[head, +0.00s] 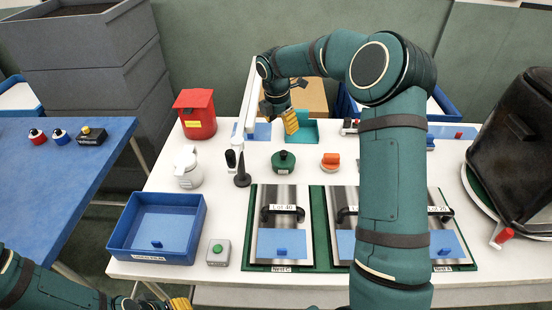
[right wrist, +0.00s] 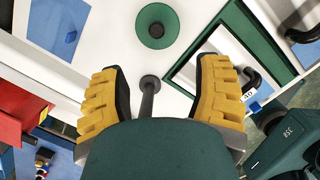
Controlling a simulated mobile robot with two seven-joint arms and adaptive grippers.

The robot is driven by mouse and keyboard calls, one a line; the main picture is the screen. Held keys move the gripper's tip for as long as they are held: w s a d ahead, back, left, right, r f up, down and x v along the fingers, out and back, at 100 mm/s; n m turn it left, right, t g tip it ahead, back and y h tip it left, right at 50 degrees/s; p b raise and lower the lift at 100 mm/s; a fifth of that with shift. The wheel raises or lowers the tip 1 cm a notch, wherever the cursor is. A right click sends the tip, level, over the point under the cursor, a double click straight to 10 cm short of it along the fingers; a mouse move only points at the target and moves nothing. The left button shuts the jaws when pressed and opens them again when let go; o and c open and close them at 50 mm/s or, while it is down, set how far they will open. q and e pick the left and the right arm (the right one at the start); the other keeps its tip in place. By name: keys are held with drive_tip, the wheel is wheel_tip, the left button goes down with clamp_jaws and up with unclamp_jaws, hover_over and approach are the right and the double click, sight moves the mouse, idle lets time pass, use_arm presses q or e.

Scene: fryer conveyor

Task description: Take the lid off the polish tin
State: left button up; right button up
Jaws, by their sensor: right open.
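A low round dark-green item with a dark knob, which looks like the polish tin (head: 283,161), stands on the white table in the head view. In the right wrist view the green tin (right wrist: 156,26) shows beyond the fingers as a disc with a darker centre. I cannot make out a seam between lid and body. My right gripper (head: 291,121) hangs behind and above the tin, apart from it. In the right wrist view its yellow fingers (right wrist: 160,98) are spread and empty. My left gripper (head: 180,303) is partly visible at the bottom edge; its jaw is unclear.
A dark post (head: 242,178) stands left of the tin, an orange-topped item (head: 330,162) right. A white jug (head: 187,169), red box (head: 197,128) and blue tray (head: 122,237) are at left. Green-framed plates with handles (head: 247,262) lie in front.

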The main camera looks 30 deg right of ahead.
sight(283, 152)
drive_tip(key=f, duration=0.3)
drive_tip(key=f+b, duration=0.1)
drive_tip(key=f, duration=0.2)
drive_tip(key=w+d+f+b, duration=0.1)
drive_tip(key=f, duration=0.2)
drive_tip(key=shift+f, duration=0.15)
drive_tip(key=shift+d+f+b, duration=0.2)
drive_tip(key=shift+f+b, duration=0.15)
drive_tip(key=shift+f, duration=1)
drive_tip(key=shift+d+f+b, duration=0.2)
drive_tip(key=shift+f+b, duration=0.15)
drive_tip(key=shift+f, duration=1)
clamp_jaws()
